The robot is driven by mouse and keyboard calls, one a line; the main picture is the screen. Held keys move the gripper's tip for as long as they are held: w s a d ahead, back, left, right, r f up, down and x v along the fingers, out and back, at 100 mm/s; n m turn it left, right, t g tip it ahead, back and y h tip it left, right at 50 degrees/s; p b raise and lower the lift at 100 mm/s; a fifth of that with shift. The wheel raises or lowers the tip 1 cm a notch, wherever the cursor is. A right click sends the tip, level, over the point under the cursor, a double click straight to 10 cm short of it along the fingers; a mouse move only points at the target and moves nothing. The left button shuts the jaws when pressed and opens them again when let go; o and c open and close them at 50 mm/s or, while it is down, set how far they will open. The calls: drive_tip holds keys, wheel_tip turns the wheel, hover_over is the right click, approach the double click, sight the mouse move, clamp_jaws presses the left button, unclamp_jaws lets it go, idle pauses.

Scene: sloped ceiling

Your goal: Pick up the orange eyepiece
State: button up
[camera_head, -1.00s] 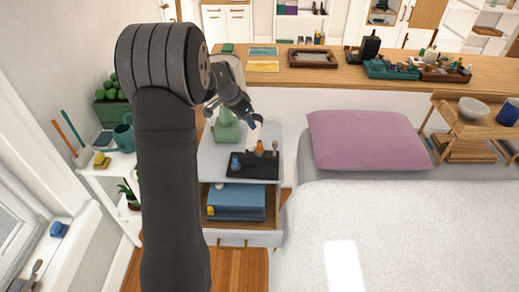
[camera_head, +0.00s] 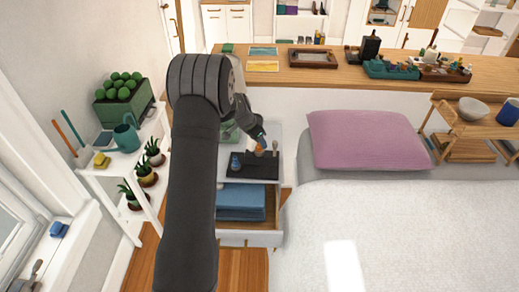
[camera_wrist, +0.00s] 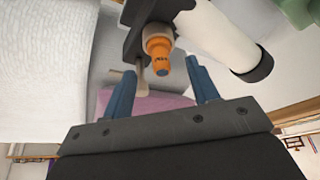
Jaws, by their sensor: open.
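The orange eyepiece (camera_head: 259,150) stands on a black tray (camera_head: 262,172) on the grey bedside cabinet. In the wrist view the orange eyepiece (camera_wrist: 158,46) has a pale collar and a dark end, and lies just beyond the fingertips, roughly between their lines. My gripper (camera_head: 263,142) is right above and beside it in the head view, partly covering its top. In the wrist view my gripper (camera_wrist: 162,84) has its two blue fingers wide apart with nothing between them. I cannot tell whether a finger touches the eyepiece.
A blue bottle-like piece (camera_head: 235,162) stands left on the tray, a slim beige piece (camera_head: 275,147) right. A white cylinder (camera_wrist: 222,36) is close by in the wrist view. An open drawer (camera_head: 250,239) holds blue cloth-like items. The bed (camera_head: 410,235) is right.

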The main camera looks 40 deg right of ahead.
sight(259, 147)
drive_tip(key=shift+x, duration=1.6)
drive_tip(key=shift+w, duration=0.1)
drive_tip(key=c, duration=1.1)
drive_tip(key=shift+r, duration=0.15)
